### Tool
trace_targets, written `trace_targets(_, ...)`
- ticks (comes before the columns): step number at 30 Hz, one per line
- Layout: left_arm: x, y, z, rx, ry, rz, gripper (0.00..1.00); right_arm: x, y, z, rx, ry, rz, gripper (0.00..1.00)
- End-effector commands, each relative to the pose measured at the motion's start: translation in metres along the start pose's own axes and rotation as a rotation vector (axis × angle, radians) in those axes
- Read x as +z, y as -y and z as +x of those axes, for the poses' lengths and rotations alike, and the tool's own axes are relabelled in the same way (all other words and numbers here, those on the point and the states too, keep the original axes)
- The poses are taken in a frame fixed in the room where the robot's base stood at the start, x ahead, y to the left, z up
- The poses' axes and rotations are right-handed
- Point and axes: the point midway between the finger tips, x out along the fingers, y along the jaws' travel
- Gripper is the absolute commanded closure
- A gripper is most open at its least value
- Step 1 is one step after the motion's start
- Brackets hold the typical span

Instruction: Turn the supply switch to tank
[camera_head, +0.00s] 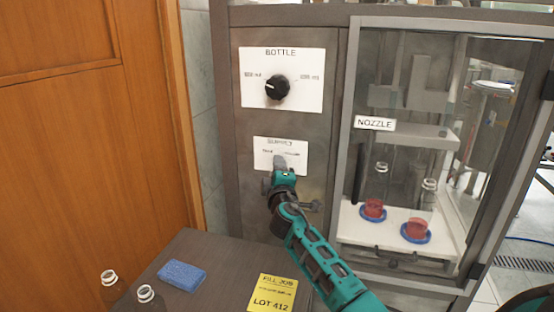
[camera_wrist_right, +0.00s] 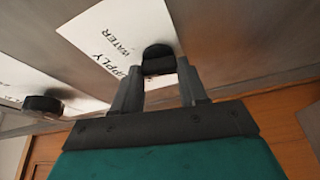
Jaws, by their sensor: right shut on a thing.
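The supply switch (camera_head: 280,160) is a small knob on a white plate (camera_head: 262,147) marked SUPPLY, low on the grey cabinet front. The plate has a word at left and one at right, too small to read in the head view. My right gripper (camera_head: 283,175) reaches up to the switch and is shut on it. In the right wrist view, the dark knob (camera_wrist_right: 158,60) sits between the two fingers of the gripper (camera_wrist_right: 160,82), beside the words SUPPLY and WATER. Which way the switch points is hard to tell. My left gripper is not in view.
Above is a BOTTLE plate with a black knob (camera_head: 277,87). At right, a glass-fronted bay marked NOZZLE (camera_head: 375,123) holds two bottles with red liquid. Below, a dark table (camera_head: 215,255) carries a blue sponge (camera_head: 182,275), a yellow card (camera_head: 272,293) and two clear bottles.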

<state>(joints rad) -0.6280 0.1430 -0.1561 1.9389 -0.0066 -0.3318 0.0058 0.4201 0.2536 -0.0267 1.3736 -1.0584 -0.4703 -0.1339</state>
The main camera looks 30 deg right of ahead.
Motion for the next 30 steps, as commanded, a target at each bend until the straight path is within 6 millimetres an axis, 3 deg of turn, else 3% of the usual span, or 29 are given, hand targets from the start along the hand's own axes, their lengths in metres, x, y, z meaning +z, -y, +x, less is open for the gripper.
trace_targets(4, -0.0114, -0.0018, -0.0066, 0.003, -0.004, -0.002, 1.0, 0.0, -0.0028, 0.0002, -0.053, 0.0, -0.128, 0.88)
trace_targets(30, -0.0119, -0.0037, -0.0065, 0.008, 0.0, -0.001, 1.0, -0.0014, -0.0024, 0.0005, -0.34, 0.0, -0.82, 0.88)
